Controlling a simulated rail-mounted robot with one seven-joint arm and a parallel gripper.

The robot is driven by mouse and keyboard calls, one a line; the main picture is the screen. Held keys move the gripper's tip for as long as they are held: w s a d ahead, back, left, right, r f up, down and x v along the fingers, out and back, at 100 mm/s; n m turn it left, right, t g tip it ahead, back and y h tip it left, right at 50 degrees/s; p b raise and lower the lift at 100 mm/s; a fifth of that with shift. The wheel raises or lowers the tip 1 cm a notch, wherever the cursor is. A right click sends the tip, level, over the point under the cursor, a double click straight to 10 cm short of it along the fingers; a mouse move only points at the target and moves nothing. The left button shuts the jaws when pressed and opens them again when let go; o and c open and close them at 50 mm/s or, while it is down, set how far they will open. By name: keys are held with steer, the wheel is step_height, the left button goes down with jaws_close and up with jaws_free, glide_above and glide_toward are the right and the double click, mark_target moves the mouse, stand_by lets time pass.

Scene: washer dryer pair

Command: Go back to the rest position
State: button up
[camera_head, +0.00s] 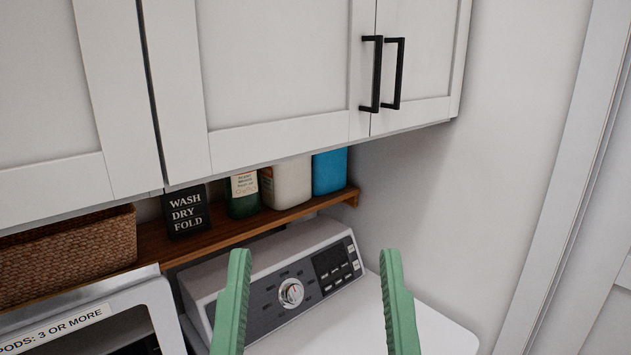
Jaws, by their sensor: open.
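My gripper (316,300) shows at the bottom of the head view as two green fingers spread wide apart. It is open, and nothing is between the fingertips. The fingers appear in front of a white machine (436,318) with a grey control panel (263,297), a round dial and a dark display. The left finger covers part of the panel. The rest of my arm is not in view.
White cupboards (280,65) with black handles (372,75) hang above. A wooden shelf (232,228) holds a wicker basket (68,255), a black sign (186,212) and several containers. A labelled white appliance (155,300) stands lower left. A bare wall (480,170) is at right.

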step_height(320, 180, up, 19)
steer(key=p, duration=1.5)
steer(key=shift+w+a, duration=0.15)
steer(key=shift+w, duration=0.05)
